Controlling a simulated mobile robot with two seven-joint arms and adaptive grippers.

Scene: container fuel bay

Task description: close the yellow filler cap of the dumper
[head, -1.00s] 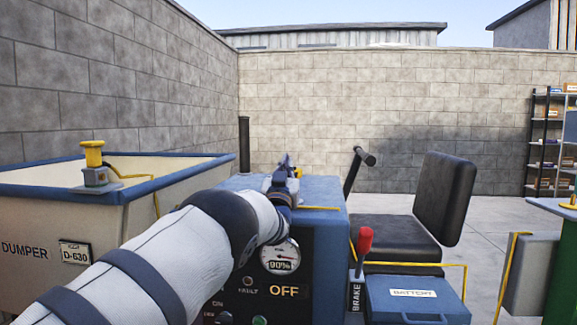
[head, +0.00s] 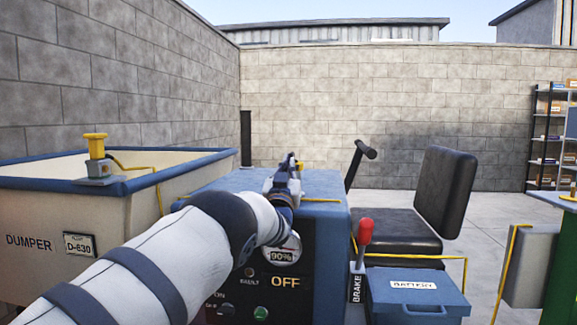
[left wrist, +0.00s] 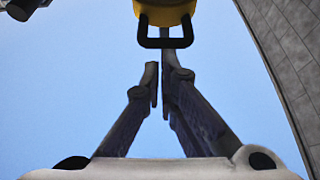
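The dumper's blue housing (head: 330,188) stands in the middle of the head view, with a black front panel. My left arm reaches across it, and my left gripper (head: 294,163) is at its top. A small yellow piece, likely the filler cap (head: 300,166), shows just behind the gripper. In the left wrist view the yellow cap (left wrist: 165,14) is at the top edge with a black loop handle (left wrist: 165,43). The left fingers (left wrist: 160,62) are nearly together and empty, a thin gap between them. One tip overlaps the handle; contact is unclear. The filler opening is hidden. My right gripper is not in view.
The dumper's skip (head: 20,212) is at left, with a yellow-topped fitting (head: 97,148) on its rim. A red-knobbed brake lever (head: 365,232), blue battery box (head: 415,292) and black seat (head: 446,190) are at right. Shelves (head: 548,140) stand far right.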

